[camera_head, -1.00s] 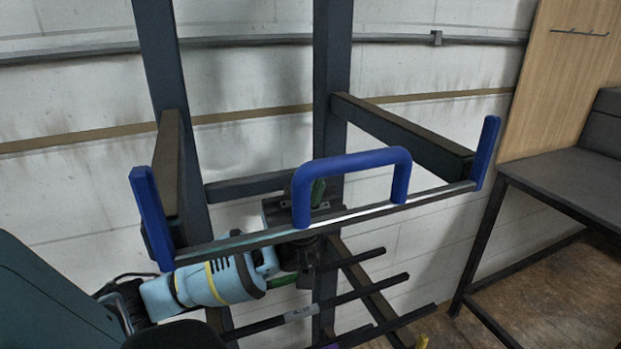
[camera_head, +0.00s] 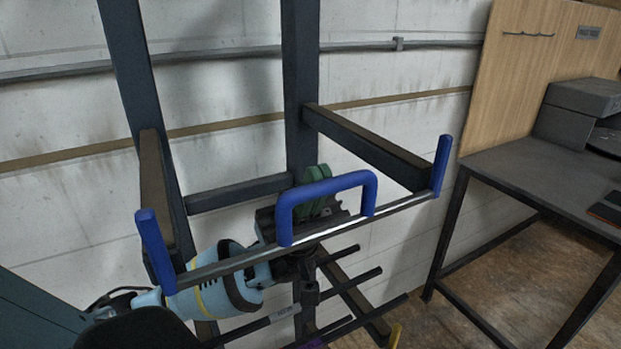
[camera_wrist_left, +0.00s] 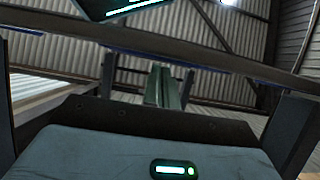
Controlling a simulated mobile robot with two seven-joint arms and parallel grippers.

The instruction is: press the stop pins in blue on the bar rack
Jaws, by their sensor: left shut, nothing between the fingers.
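The bar rack's dark frame (camera_head: 302,80) stands against the wall in the head view. Two blue upright pins, one at the left (camera_head: 154,252) and one at the right (camera_head: 441,165), stand at the ends of its forward arms. A thin grey bar (camera_head: 400,204) runs between them and carries a blue U-shaped handle (camera_head: 326,189). My left gripper (camera_head: 316,194) is shut and empty, with green fingers behind the handle and partly hidden by it. The fingers also show in the left wrist view (camera_wrist_left: 165,87); contact with the handle cannot be told. My right gripper is not in view.
Several dark rods (camera_head: 350,322) stick out below the grey bar. A dark table (camera_head: 535,180) with a grey box stands at the right before a wooden panel (camera_head: 520,75). Open floor (camera_head: 480,290) shows below the table. In the wrist view a dark beam (camera_wrist_left: 200,50) crosses beyond the fingers.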

